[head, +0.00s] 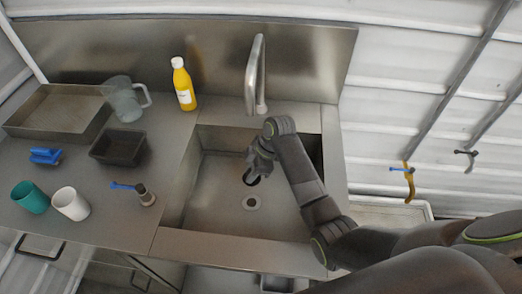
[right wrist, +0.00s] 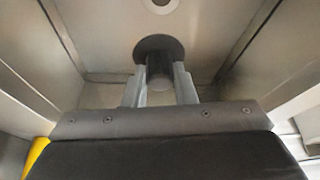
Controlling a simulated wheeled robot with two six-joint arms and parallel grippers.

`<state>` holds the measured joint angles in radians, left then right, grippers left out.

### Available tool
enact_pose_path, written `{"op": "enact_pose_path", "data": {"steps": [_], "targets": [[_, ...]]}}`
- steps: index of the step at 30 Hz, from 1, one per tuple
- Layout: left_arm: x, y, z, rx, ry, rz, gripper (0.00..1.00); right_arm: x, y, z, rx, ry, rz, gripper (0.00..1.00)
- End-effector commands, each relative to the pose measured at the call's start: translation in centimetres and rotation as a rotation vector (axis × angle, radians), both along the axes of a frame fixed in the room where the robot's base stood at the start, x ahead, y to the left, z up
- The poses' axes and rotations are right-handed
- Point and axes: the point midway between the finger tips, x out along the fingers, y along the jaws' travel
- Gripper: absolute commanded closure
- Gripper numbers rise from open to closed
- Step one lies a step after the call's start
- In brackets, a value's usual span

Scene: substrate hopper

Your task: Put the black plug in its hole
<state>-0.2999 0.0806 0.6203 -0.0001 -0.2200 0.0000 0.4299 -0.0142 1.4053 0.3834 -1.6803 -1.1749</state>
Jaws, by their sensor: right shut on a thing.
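The black plug (head: 251,180) is held in the sink by my right gripper (head: 256,166). In the right wrist view, the two fingers of my right gripper (right wrist: 159,82) are shut on the plug's narrow stem, and its wide dark disc (right wrist: 154,44) points away from me. The drain hole (head: 251,202) is a pale ring with a dark centre in the sink floor. It also shows at the top edge of the right wrist view (right wrist: 160,4). The plug appears apart from the hole, on the far side of it. Its exact height above the floor is hard to tell. My left gripper is not in view.
The sink (head: 205,205) has steep walls, and a faucet (head: 254,75) stands behind it. On the left counter are a yellow bottle (head: 183,85), a clear jug (head: 124,101), a black tray (head: 119,147), cups (head: 71,204) and a blue-handled brush (head: 146,195). The sink floor looks otherwise clear.

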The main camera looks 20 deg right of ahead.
Motion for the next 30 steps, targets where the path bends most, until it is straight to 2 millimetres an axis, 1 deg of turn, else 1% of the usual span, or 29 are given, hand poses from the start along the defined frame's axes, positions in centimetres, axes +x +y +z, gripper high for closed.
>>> {"op": "enact_pose_path", "data": {"steps": [1,5,11,24,26,30], "targets": [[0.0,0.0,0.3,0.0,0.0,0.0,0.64,-0.4,0.4,0.1,0.001,0.001,0.019,1.0],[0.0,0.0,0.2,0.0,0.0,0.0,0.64,-0.7,0.7,-0.2,-0.001,0.0,0.045,1.0],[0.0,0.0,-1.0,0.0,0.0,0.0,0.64,-0.8,0.7,-1.3,-0.001,0.0,0.048,1.0],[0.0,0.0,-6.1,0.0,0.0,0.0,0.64,-0.7,0.7,-5.9,-0.002,-0.001,0.046,1.0],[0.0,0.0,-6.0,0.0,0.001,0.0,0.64,-0.8,0.6,-6.2,-0.002,0.002,0.046,1.0],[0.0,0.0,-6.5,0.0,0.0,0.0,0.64,-0.7,0.7,-7.7,-0.002,0.002,0.046,1.0]]}}
